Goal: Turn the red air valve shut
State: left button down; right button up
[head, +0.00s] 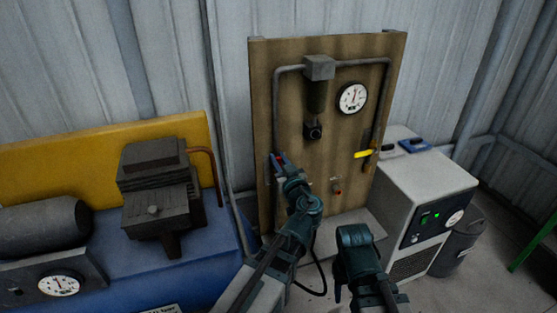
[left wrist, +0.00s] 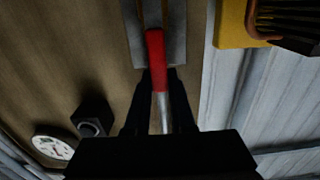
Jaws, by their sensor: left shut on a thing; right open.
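The red valve handle (left wrist: 155,55) is a lever with a red grip and a bare metal shank, in front of a grey plate on the wooden board. In the left wrist view my left gripper (left wrist: 161,85) has its black fingers on either side of the lever and is shut on it. In the head view my left gripper (head: 279,159) is at the lower left pipe of the board, and only a little red shows there. The valve body is mostly hidden. My right gripper (head: 339,291) is low in front of the board, open and apart from it.
The wooden board (head: 290,95) carries grey pipes, a gauge (head: 353,98), a yellow lever (head: 363,154) and a small red-tipped tap (head: 337,188). A blue compressor (head: 210,255) stands left, a white dryer cabinet (head: 420,185) right. Open floor lies in front.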

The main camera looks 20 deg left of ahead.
aim_at(285, 153)
dwell(0.9)
pick_arm(q)
jog(key=d+m, duration=0.1)
jog(key=w+d+m, duration=0.1)
jog(key=m, duration=0.1)
jog(key=w+d+f+m+b, duration=0.1)
jog(key=m, duration=0.2)
jog(key=w+d+f+m+b, duration=0.1)
jog(key=m, duration=0.1)
jog(key=f+m+b, duration=0.1)
jog(key=shift+w+d+m, duration=0.15)
jog(key=shift+d+m, duration=0.15)
jog(key=shift+d, duration=0.1)
jog(key=f+m, duration=0.1)
jog(key=m+b, duration=0.1)
jog(key=m, duration=0.1)
jog(key=d+f+m+b, duration=0.1)
jog(key=shift+w+d+f, duration=0.1)
jog(key=shift+w+f, duration=0.2)
jog(key=shift+w, duration=0.1)
jog(key=shift+w+d+f+m+b, duration=0.1)
jog(key=shift+f+m+b, duration=0.55)
jog(key=shift+m, duration=0.45)
jog(key=shift+d+f+m+b, duration=0.1)
jog(key=shift+f+m+b, duration=0.35)
jog(key=shift+m+b, duration=0.5)
jog(key=shift+m, duration=0.25)
jog(key=c, duration=0.8)
grip_release()
jog(key=shift+o, duration=0.2)
